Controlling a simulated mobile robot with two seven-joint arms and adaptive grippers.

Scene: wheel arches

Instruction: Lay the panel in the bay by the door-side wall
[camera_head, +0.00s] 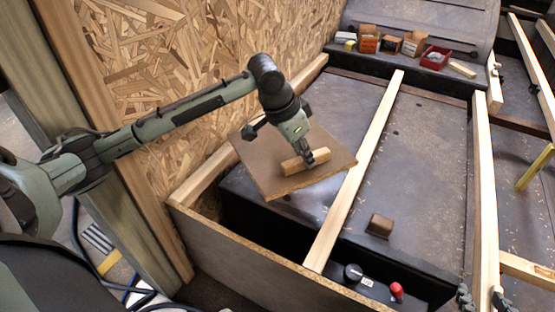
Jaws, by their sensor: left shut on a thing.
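My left gripper (309,158) is shut on the wooden handle bar (305,162) fixed on top of the flat brown panel (259,168). The panel is over the bay (262,205) beside the chipboard wall. It is turned at an angle to the bay, its right corner reaching over the middle batten (371,146). Its near edge looks above the bay's floor; contact with the battens cannot be told. The panel hides part of the bay. Two dark fingertips, apart, at the bottom right edge look like my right gripper (483,298), open and empty on either side of a batten.
The chipboard wall (180,70) rises at left. A front board (260,262) edges the bays. A small brown block (380,226) lies in the middle bay. A black knob (353,273) and a red knob (396,290) stand at the front. Small boxes (390,43) and a red tray (435,58) sit at the back.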

